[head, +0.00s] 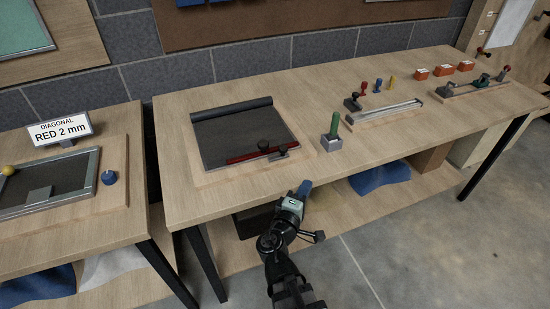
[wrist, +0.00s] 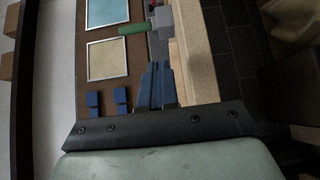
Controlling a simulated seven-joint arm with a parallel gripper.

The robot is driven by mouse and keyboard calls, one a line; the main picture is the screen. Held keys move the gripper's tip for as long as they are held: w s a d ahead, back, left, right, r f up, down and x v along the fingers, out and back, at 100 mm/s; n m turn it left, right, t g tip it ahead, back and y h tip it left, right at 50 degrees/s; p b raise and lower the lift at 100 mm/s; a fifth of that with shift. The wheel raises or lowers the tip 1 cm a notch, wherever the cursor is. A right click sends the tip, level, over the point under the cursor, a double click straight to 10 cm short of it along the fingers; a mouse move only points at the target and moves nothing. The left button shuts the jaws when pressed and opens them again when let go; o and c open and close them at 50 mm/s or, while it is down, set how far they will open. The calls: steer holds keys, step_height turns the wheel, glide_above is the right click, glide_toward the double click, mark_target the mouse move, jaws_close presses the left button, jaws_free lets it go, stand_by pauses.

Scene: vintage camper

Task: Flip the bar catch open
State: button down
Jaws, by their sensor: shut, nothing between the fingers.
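A red bar (head: 248,155) lies along the front edge of a dark panel (head: 235,133) on the middle table. A small grey catch piece (head: 281,152) with a dark knob sits at the bar's right end; its exact position is too small to tell. A second dark knob (head: 263,145) stands on the bar. My gripper (head: 304,188) is in front of the table edge, apart from the bar and catch. Its blue fingers (wrist: 158,84) are together and empty in the wrist view, where I cannot make out the catch.
A green handle (head: 334,124) stands upright in a grey block right of the panel; it also shows in the wrist view (wrist: 136,29). A metal rail (head: 385,112) and orange boxes (head: 443,70) are farther right. A second table (head: 60,190) stands left, across a gap.

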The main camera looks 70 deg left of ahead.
steer(key=s+a+n+g+y, duration=0.1)
steer(key=s, duration=0.3)
steer(key=s+a+r+n+g+y, duration=0.1)
steer(key=s, duration=0.4)
steer(key=s+a+r+n+g+y, duration=0.1)
steer(key=s, duration=0.3)
steer(key=shift+s+a+r+g, duration=0.1)
steer(key=shift+s+a+g, duration=0.05)
steer(key=shift+g, duration=0.15)
steer(key=x, duration=1)
steer(key=shift+w+a+r, duration=0.1)
steer(key=shift+w+a, duration=0.1)
steer(key=shift+a, duration=0.1)
steer(key=shift+w, duration=0.95)
steer(key=shift+w+a, duration=0.15)
steer(key=shift+w, duration=0.65)
